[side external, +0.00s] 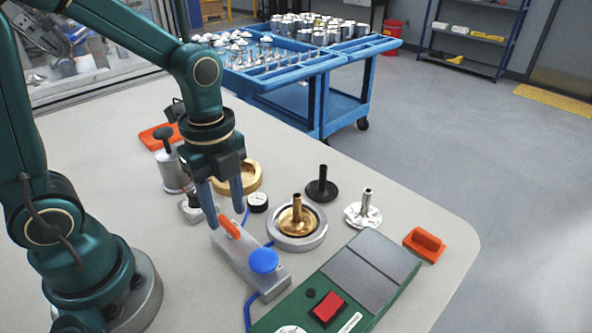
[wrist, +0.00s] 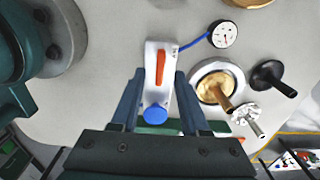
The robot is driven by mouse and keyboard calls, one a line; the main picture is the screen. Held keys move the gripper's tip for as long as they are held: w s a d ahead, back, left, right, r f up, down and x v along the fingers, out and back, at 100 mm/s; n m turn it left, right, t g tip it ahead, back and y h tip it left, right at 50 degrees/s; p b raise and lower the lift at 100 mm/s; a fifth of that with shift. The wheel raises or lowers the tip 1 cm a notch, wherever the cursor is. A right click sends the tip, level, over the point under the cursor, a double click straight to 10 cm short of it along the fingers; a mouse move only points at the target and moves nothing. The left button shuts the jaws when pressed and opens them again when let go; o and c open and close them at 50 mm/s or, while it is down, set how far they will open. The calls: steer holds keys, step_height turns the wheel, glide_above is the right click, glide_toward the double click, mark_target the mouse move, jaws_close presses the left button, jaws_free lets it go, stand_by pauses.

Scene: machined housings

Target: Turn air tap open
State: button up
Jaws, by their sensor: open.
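The air tap appears to be the orange lever (side external: 230,228) on a grey block (side external: 243,256). The block also carries a round blue knob (side external: 264,262). In the wrist view the lever (wrist: 160,67) lies roughly along the block's length, with the blue knob (wrist: 154,113) nearer my gripper's body. My gripper (side external: 225,217) points down over the lever end of the block, its fingers apart and empty. In the wrist view the fingers sit to either side of the block; whether they touch anything cannot be told.
A gauge (side external: 257,202) connects by blue hose. A silver ring fixture (side external: 314,239) holds a brass stemmed part (side external: 297,216). A black stemmed part (side external: 322,188) and silver one (side external: 363,212) stand nearby. A green panel (side external: 318,293) with a red button (side external: 328,308) lies in front.

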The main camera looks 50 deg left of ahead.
steer(key=shift+f, duration=1.2)
jaws_close()
